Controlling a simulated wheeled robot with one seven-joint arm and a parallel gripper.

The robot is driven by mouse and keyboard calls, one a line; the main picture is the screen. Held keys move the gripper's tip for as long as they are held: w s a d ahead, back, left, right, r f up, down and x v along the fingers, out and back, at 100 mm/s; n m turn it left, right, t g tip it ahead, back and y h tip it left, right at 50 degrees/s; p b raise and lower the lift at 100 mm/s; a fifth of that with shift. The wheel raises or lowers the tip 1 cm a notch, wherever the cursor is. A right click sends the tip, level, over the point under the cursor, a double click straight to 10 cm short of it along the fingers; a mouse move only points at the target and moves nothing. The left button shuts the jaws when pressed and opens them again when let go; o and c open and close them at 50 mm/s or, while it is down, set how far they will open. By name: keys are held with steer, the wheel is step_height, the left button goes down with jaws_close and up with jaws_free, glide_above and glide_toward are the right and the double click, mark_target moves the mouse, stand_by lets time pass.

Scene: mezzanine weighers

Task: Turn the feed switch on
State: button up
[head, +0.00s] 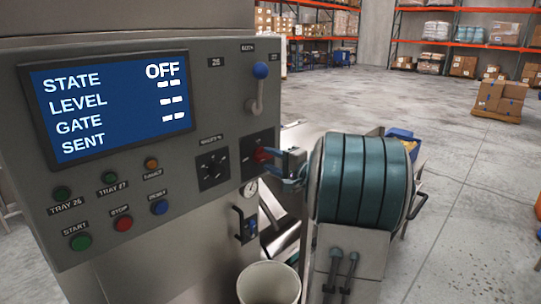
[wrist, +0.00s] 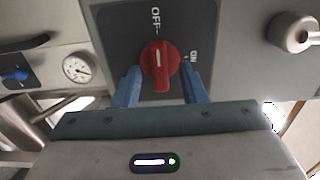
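The feed switch is a red rotary knob (wrist: 159,67) on a dark plate (wrist: 200,20) marked OFF above and ON to the right. Its white pointer line points up towards OFF. In the head view the red knob (head: 262,156) sits at the panel's lower right, partly hidden by my gripper. My gripper (wrist: 160,88) has its two blue fingers apart, one on each side of the knob's lower part, with gaps showing. In the head view my gripper (head: 284,168) faces the panel from the right. The screen (head: 110,105) reads STATE OFF.
The panel (head: 215,100) carries a lever with a blue ball (head: 261,71), a black selector (head: 213,168) and several push buttons. A gauge (wrist: 78,67) and a blue-tipped valve (wrist: 15,74) are near the knob. A pale bin (head: 268,284) stands below. Open floor lies to the right.

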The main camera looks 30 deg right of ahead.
steer(key=shift+w, duration=0.4)
steer(key=shift+c, duration=0.4)
jaws_close()
